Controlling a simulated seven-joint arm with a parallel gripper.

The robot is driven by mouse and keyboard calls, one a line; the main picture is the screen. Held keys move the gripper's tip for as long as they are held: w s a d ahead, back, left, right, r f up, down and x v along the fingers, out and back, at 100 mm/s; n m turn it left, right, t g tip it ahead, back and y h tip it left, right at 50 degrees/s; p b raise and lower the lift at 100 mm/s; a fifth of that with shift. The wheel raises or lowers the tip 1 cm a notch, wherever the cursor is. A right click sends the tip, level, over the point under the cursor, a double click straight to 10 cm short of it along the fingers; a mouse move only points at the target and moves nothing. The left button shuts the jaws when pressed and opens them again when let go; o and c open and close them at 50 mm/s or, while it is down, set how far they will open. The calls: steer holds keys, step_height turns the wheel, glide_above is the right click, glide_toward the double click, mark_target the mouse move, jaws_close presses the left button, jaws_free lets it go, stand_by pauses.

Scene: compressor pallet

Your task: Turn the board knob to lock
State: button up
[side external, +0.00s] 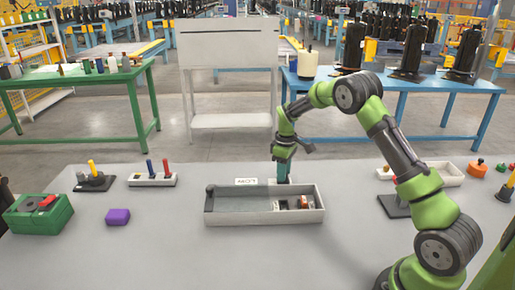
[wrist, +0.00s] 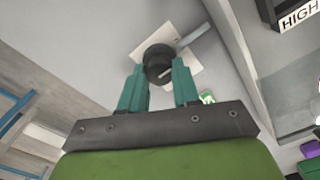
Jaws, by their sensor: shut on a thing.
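In the wrist view a round black knob (wrist: 158,60) sits on a pale square plate (wrist: 181,21). A grey bar extends from beside it toward the upper right, and a small light mark shows on the knob. My gripper (wrist: 160,72) has its two teal fingers on either side of the knob and is shut on it. In the side view my gripper (side external: 283,174) points down at the back edge of a grey, white-walled tray (side external: 235,219). The knob is hidden there.
A small label (side external: 246,181) stands behind the tray. A purple block (side external: 117,216), a green box (side external: 62,218) and a peg rack (side external: 152,180) lie to the left. A white tray (side external: 443,170) lies to the right. The table front is clear.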

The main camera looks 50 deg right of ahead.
steer(key=m, duration=0.4)
steer(key=shift+m, duration=0.3)
steer(key=m, duration=0.9)
steer(key=shift+m, duration=1.9)
steer(key=o, duration=1.1)
steer(key=shift+c, duration=0.2)
steer(key=shift+r, duration=0.15)
step_height(320, 180, up, 17)
steer(key=shift+s, duration=0.2)
